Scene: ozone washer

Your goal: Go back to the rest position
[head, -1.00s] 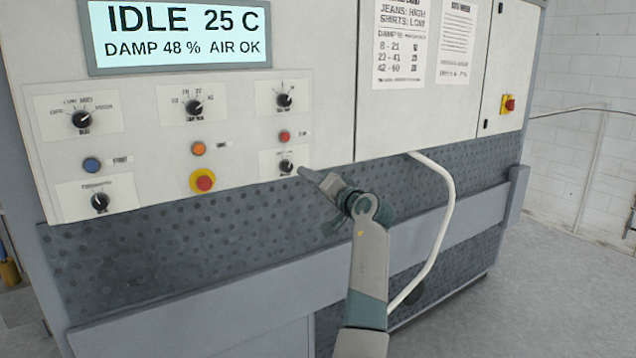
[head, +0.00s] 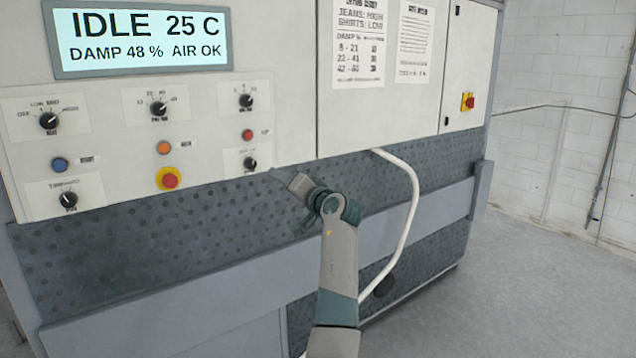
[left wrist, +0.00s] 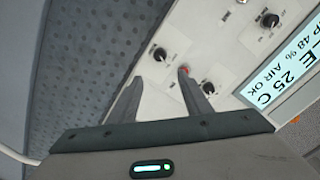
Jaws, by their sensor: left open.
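My left gripper (head: 282,178) is in front of the washer's control panel (head: 110,110), just right of and slightly below the lower right black dial (head: 250,163). It touches nothing that I can see in the head view. In the left wrist view the gripper (left wrist: 160,76) has its two fingers apart, with nothing between them. That dial (left wrist: 159,53) and a red button (left wrist: 184,71) show beyond the fingertips. My right gripper is not in view.
The display (head: 140,40) reads IDLE 25 C, DAMP 48 %, AIR OK. A white hose (head: 412,190) hangs right of my arm. A grey rail (head: 420,212) crosses the machine's front. Open floor (head: 530,290) lies to the right.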

